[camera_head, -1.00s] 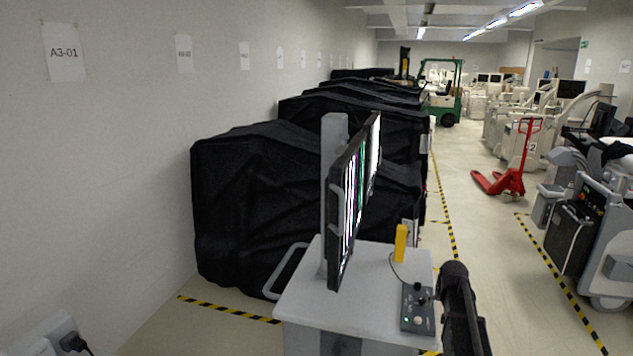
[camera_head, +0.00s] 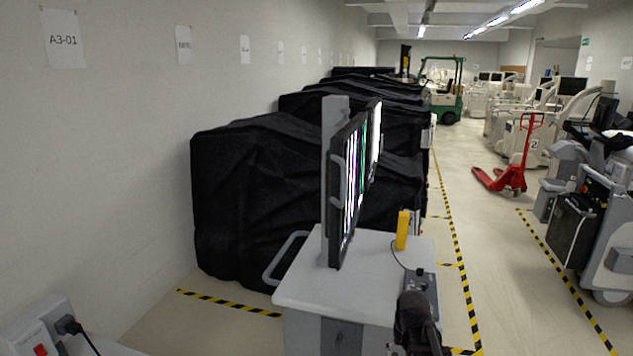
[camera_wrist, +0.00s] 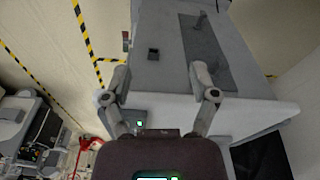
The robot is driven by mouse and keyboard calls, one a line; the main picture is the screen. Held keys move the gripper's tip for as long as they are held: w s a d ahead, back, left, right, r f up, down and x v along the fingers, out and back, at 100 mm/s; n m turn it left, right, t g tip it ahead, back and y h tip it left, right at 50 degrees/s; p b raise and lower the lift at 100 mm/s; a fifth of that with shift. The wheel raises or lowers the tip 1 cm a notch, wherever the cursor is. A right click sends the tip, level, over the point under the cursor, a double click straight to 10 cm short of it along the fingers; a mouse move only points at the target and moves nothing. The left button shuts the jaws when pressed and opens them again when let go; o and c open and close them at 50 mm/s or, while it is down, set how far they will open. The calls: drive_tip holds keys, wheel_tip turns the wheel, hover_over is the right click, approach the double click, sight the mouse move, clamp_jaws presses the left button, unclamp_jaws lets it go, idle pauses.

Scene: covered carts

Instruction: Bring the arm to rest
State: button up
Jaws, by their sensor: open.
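My gripper (camera_wrist: 158,82) shows in the wrist view with its two fingers spread apart and nothing between them. The grey-white cart (camera_wrist: 165,70) lies beyond the fingers there. In the head view a dark end part of my arm (camera_head: 415,318) is at the bottom, in front of the cart's right front edge. It covers part of the control panel (camera_head: 424,283). Whether the fingers touch the cart cannot be told.
The cart carries upright monitors (camera_head: 347,190) and a yellow object (camera_head: 402,230). Black covered carts (camera_head: 260,200) line the left wall. A red pallet jack (camera_head: 515,170) stands in the aisle (camera_head: 485,240), whose floor is clear nearby. Grey machines (camera_head: 595,220) stand on the right.

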drive_tip(key=s+a+f+b, duration=0.1)
drive_tip(key=s+a, duration=0.1)
drive_tip(key=s, duration=0.2)
drive_tip(key=s+a+f+n+g+b, duration=0.1)
drive_tip(key=s+a+f, duration=0.1)
drive_tip(key=s, duration=0.3)
drive_tip(key=shift+s+a+f+g, duration=0.15)
drive_tip(key=shift+a+f+g, duration=0.15)
drive_tip(key=shift+a, duration=0.5)
drive_tip(key=shift+c, duration=0.2)
drive_tip(key=shift+c, duration=1.1)
